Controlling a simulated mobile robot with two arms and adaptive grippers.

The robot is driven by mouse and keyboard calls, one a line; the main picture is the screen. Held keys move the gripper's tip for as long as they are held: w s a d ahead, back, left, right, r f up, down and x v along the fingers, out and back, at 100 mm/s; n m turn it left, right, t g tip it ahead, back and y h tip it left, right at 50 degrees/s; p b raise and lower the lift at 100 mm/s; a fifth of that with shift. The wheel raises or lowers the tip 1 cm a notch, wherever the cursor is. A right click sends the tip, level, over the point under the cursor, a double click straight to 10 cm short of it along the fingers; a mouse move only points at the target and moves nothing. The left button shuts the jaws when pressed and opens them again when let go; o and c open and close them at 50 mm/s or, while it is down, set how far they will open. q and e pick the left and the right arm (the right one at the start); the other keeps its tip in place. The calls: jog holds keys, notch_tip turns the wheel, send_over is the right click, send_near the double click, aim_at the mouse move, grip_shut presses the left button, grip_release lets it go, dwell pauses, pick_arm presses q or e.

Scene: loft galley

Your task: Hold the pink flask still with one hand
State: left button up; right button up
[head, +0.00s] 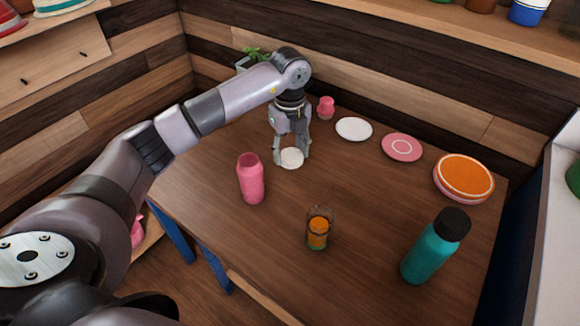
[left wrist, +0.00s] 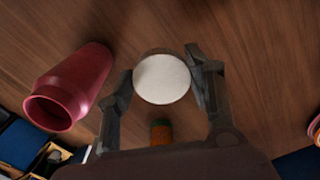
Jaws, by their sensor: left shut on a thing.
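The pink flask (head: 251,182) stands upright on the wooden table, left of the middle, its mouth open. In the left wrist view the pink flask (left wrist: 75,85) is at the left, outside the fingers. My left gripper (head: 292,155) is beyond the flask and to its right, pointing down, apart from it. Its fingers (left wrist: 165,85) are closed around a round white-topped thing (left wrist: 162,79), which also shows in the head view (head: 292,158). The lower part of this thing is hard to make out. My right gripper is not in view.
An orange-and-glass jar (head: 318,232) stands right of the flask. A teal bottle (head: 428,255) with a black cap stands at the right. A small pink vessel (head: 326,106), white plate (head: 354,128), pink plate (head: 402,147) and orange-topped stack (head: 464,176) line the back.

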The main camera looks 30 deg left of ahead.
aim_at(291, 157)
pick_arm(q)
notch_tip(291, 157, up, 12)
jog(key=shift+f, duration=0.25)
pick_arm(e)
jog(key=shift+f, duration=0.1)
pick_arm(q)
jog(key=shift+s, duration=0.1)
jog(key=s+d+n+p, duration=0.1)
jog(key=s+d+n, duration=0.3)
jog(key=s+n, duration=0.5)
jog(key=s+d+n+p, duration=0.2)
jog(key=s+d+n, duration=0.2)
jog(key=s+n, duration=0.5)
jog(key=n, duration=0.6)
jog(key=shift+d, duration=0.35)
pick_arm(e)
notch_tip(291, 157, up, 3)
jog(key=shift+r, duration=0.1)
pick_arm(q)
jog(key=shift+f, duration=0.1)
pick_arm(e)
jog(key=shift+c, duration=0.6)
